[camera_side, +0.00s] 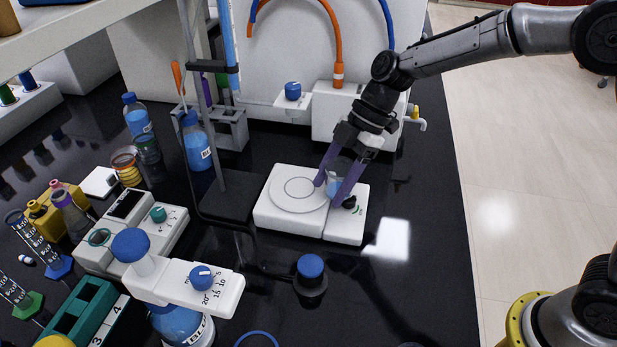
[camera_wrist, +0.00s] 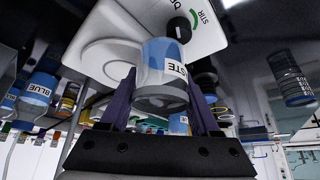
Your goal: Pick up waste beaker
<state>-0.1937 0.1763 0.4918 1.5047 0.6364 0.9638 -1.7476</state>
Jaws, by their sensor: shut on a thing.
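The waste beaker is a small clear vessel with light blue contents and a label on which "STE" can be read in the wrist view (camera_wrist: 165,72). In the side view the beaker (camera_side: 334,187) shows between the purple fingers of my gripper (camera_side: 329,192), over the right part of the white stirrer (camera_side: 276,216). My gripper is shut on the beaker, with one finger on each side. The fingers partly hide it in the side view. I cannot tell whether its base touches the stirrer or is a little above it.
The stirrer's black knob (camera_side: 349,202) is close beside the beaker. A stand with a dark base (camera_side: 226,196) is left of the stirrer. A blue-capped item (camera_side: 310,272) stands in front. Blue bottles (camera_side: 196,145) stand further left. The dark bench right of the stirrer is clear.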

